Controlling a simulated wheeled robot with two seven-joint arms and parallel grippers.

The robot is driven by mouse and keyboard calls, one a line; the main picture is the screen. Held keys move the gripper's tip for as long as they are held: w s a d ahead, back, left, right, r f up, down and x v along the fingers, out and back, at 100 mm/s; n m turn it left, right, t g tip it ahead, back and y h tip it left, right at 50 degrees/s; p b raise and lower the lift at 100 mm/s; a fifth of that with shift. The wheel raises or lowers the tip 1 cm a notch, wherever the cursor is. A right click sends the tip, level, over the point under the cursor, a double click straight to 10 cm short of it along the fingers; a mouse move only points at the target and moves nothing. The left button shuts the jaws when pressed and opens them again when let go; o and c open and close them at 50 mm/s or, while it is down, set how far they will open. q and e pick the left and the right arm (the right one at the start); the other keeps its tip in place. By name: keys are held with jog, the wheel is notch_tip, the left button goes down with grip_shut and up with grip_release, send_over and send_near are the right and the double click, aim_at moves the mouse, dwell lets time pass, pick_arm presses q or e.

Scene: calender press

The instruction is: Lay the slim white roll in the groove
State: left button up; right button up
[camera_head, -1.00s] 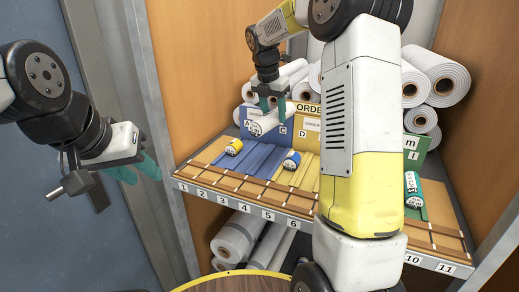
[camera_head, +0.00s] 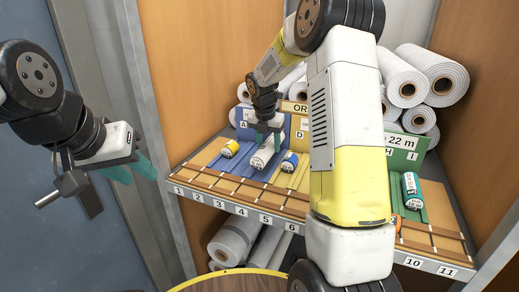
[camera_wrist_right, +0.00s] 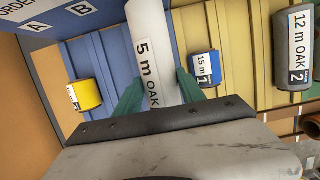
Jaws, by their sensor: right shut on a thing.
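The white roll (camera_head: 261,155) is over the blue grooved part of the sloping rack (camera_head: 246,166), between the short yellow roll and the blue-banded roll. In the right wrist view the white roll (camera_wrist_right: 150,40) bears a label reading "5 m OAK" and runs lengthwise along the blue grooves. My right gripper (camera_head: 268,136) is shut on it, with a teal finger on each side. I cannot tell whether the roll touches the groove beneath it. My left gripper (camera_head: 131,170) is open and empty, left of the rack.
A yellow roll (camera_head: 230,148) and a blue-banded roll (camera_head: 290,162) lie on either side. A grey roll labelled "12 m OAK" (camera_wrist_right: 294,55) lies on the yellow part. A teal-labelled roll (camera_head: 411,190) lies at right. Large white rolls (camera_head: 432,75) are stacked behind.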

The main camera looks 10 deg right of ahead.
jog(key=shift+f, duration=1.95)
jog(key=o, duration=1.5)
jog(key=shift+f, duration=0.1)
